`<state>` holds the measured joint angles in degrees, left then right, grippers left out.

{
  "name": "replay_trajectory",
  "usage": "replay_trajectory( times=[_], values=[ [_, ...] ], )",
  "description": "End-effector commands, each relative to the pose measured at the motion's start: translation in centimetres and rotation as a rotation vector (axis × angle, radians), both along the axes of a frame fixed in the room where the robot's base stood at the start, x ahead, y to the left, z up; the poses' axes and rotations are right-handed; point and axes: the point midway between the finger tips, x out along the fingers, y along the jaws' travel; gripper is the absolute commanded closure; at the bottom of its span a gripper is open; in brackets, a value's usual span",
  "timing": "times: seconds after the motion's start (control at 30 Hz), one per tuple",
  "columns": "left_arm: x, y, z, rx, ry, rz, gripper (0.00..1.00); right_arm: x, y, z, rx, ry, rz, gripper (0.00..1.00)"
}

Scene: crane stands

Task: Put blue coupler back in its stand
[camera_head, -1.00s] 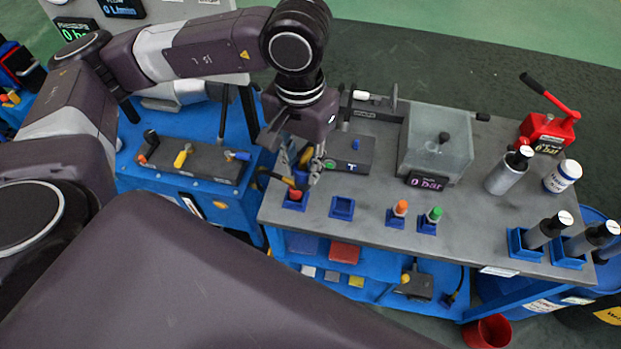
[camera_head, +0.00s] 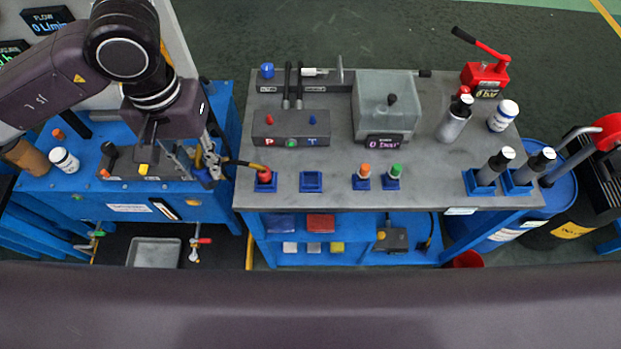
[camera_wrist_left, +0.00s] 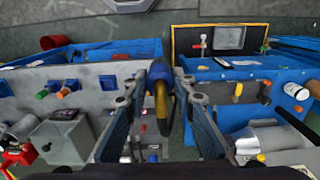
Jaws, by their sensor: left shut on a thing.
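My left gripper (camera_head: 208,168) is shut on the blue coupler (camera_head: 204,178), which has a yellow sleeve and is partly hidden by the fingers. It is held left of the grey table's left edge, over the gap beside the left bench. In the left wrist view the yellow sleeve and a dark blue part (camera_wrist_left: 157,73) show between the fingers (camera_wrist_left: 160,105). An empty blue stand (camera_head: 311,181) is on the grey table's front part. My right gripper is not in view.
Orange (camera_head: 363,171) and green (camera_head: 395,171) plugs sit in stands right of the empty one. A port block (camera_head: 290,140) stands behind, beside a clear box (camera_head: 385,103). A bench (camera_head: 90,190) with fittings is at left. Table around the empty stand is clear.

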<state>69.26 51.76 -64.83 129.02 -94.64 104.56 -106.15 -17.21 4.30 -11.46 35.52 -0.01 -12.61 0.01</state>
Motion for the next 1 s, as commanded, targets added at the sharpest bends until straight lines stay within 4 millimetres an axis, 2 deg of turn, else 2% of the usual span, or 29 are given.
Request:
replay_trajectory(
  times=[0.2,0.37,0.6,0.7,0.9,1.0],
  values=[
    [0.3,-0.2,-0.1,-0.002,-0.001,0.000,1.00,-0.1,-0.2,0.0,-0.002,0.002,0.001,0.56],
    [2.4,-2.3,-1.3,-0.017,0.000,0.001,1.00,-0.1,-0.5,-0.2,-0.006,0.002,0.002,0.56],
    [7.8,-8.8,-5.6,-0.038,0.000,0.002,1.00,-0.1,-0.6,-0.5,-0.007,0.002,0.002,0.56],
    [9.5,-11.8,-7.6,-0.035,0.001,-0.001,1.00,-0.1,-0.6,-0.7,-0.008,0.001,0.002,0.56],
    [11.2,-16.5,-11.2,-0.015,0.002,-0.008,1.00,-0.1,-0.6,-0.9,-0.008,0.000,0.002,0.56],
    [11.6,-17.9,-12.2,-0.006,0.001,-0.011,1.00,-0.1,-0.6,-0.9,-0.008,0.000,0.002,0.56]
  ],
)
